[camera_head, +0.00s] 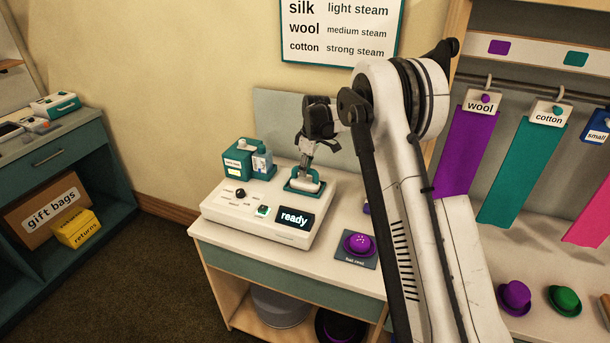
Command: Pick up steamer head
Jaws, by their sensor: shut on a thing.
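The steamer head (304,183) is a white piece with a teal rim area around it, at the back right of the white steamer console (240,216). My gripper (306,161) points down over it and is shut on its upper part. The steamer head appears to sit at its teal rest, and I cannot tell whether it is clear of it. My arm comes in from the right and hides part of the counter behind it.
The console's screen (294,217) reads "ready". A small purple hat (359,244) sits on a dark mat to the right. Fabric swatches (467,150) hang from a rail at the right.

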